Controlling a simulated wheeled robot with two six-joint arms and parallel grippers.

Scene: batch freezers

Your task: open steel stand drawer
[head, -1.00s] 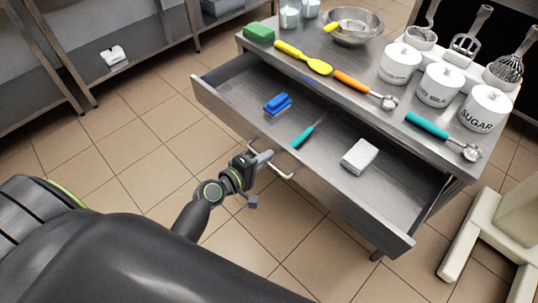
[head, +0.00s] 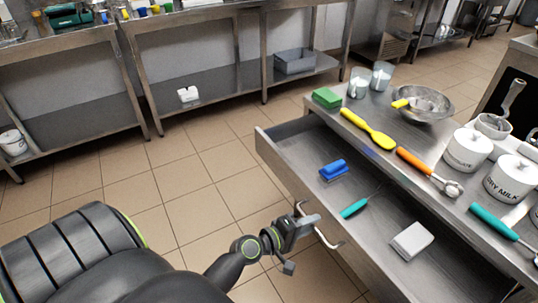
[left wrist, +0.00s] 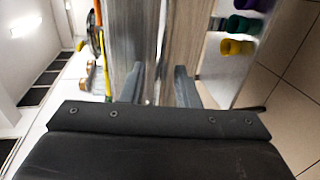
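The steel stand (head: 385,145) is at the right in the head view. Its drawer (head: 300,155) is pulled well out, with the inside showing. A bent metal bar handle (head: 327,241) is on the drawer front. My left gripper (head: 312,219) is at the handle's upper left part and overlaps it in the head view. In the left wrist view the two fingers (left wrist: 159,88) stand apart, with a thin pale bar running between them. I cannot tell whether they touch the handle. My right gripper is in neither view.
In the drawer lie a blue brush (head: 333,170), a teal-handled tool (head: 355,207) and a white block (head: 412,241). The stand's top holds utensils, jars and a bowl (head: 422,106). Steel shelving (head: 200,65) lines the back. Tiled floor (head: 175,185) left of the drawer is clear.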

